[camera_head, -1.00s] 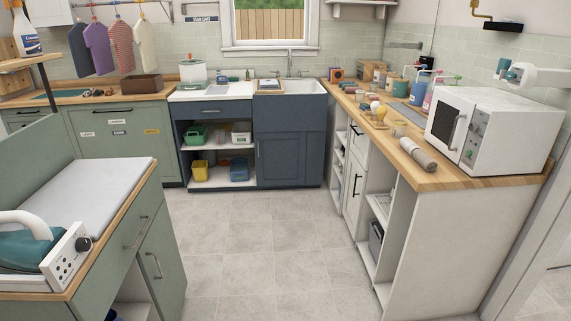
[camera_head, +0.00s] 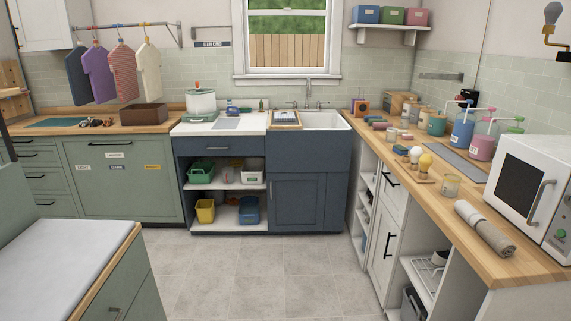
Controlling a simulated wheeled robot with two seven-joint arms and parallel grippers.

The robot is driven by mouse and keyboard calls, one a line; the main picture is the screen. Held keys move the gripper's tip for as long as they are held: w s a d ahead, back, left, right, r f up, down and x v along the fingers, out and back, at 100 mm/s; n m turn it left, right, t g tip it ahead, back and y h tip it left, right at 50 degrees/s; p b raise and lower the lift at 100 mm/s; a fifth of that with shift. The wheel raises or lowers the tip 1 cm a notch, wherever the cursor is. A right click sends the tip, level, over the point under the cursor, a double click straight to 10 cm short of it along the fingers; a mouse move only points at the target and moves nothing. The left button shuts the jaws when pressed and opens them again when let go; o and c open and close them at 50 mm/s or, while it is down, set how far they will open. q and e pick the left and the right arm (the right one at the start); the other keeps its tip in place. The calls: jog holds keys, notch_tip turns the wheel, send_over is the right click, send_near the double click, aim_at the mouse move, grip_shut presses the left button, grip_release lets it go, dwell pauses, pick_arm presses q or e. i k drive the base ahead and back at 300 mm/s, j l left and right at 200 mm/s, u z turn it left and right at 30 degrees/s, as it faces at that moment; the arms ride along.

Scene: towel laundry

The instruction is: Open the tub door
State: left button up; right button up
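A white laundry sink (camera_head: 330,119) is set in a dark blue cabinet below the window at the back. The cabinet's panelled door (camera_head: 300,203) is under the sink and looks shut, flush with its frame. A small dark handle (camera_head: 281,191) shows near the door's left edge. A white pot-like tub (camera_head: 201,102) with a green base and a red knob on its lid stands on the counter left of the sink. Neither of my grippers shows in this view.
Open grey floor (camera_head: 260,265) lies before the cabinet. A green unit with a white padded top (camera_head: 65,265) stands at the near left. A wooden counter (camera_head: 513,263) with bottles, a rolled towel (camera_head: 484,229) and a microwave (camera_head: 530,185) runs along the right.

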aim_at(295, 201)
jog(key=i, duration=0.8)
jog(key=i+l+u, duration=0.1)
jog(key=i, duration=0.65)
jog(key=i+l, duration=0.15)
jog(key=i, duration=0.6)
